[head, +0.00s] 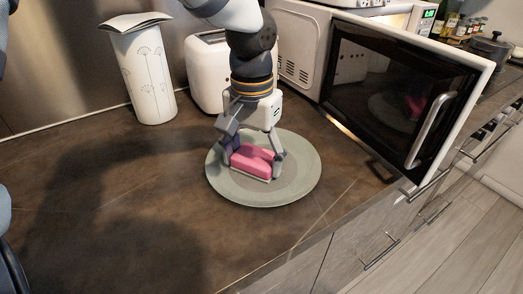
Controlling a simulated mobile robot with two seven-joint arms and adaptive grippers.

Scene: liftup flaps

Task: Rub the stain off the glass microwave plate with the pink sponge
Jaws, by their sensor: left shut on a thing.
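The glass microwave plate (300,181) is a round, grey-green disc lying flat on the brown countertop. The pink sponge (254,161), with a pale underside, is at the plate's middle left. My left gripper (254,165) points down over the plate, its fingers closed on the two ends of the sponge. The sponge looks to be touching the plate, or very close to it. A slightly darker patch shows on the plate around the sponge; I cannot tell if it is the stain. My right gripper is not in view.
The white microwave (300,45) stands behind, its dark glass door (385,85) swung open to the right of the plate. A white toaster (207,75) and a patterned paper roll (146,75) stand at the back left. The counter (110,200) left of the plate is clear; its front edge is close.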

